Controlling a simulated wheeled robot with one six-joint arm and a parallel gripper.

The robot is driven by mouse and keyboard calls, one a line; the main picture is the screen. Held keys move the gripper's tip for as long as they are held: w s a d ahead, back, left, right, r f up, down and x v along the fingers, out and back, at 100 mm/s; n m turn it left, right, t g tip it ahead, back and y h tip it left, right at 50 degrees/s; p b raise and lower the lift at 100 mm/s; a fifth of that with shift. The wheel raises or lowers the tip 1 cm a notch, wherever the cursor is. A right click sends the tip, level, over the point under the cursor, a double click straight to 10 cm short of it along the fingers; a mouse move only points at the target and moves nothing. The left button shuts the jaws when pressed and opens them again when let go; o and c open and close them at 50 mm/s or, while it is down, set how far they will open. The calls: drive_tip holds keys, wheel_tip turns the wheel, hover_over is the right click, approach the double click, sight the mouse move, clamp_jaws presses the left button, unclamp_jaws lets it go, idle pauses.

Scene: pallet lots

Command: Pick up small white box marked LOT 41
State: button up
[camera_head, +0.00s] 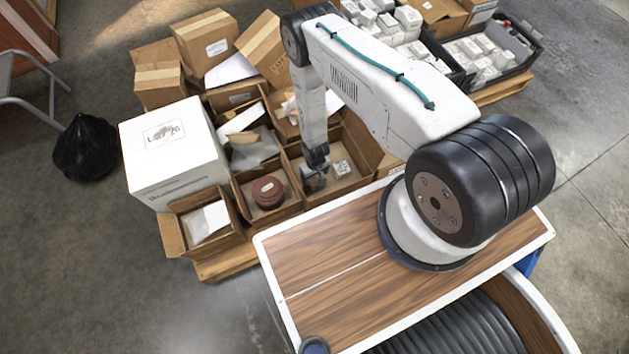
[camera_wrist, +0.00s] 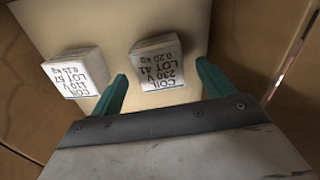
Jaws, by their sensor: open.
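The small white box marked LOT 41 (camera_wrist: 160,62) lies on the bottom of a cardboard carton, its label upside down in the wrist view. A similar white box marked LOT 57 (camera_wrist: 76,74) lies to its left, with a gap between them. My gripper (camera_wrist: 162,70) is open, its green fingers on either side of the LOT 41 box at its near edge. I cannot tell whether they touch it. In the head view my gripper (camera_head: 316,170) is down inside the carton (camera_head: 362,186). A white box (camera_head: 341,169) shows to its right; its label is unreadable there.
Carton walls stand close around my gripper. The neighbouring carton holds a dark red round thing (camera_head: 267,190). A large white box (camera_head: 172,150) stands at left, open and closed cartons (camera_head: 205,40) behind. Black trays (camera_head: 515,62) of white boxes are at the back right.

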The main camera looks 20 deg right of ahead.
sight(315, 178)
drive_tip(key=shift+f, duration=1.6)
drive_tip(key=c, duration=1.2)
drive_tip(key=shift+r, duration=0.15)
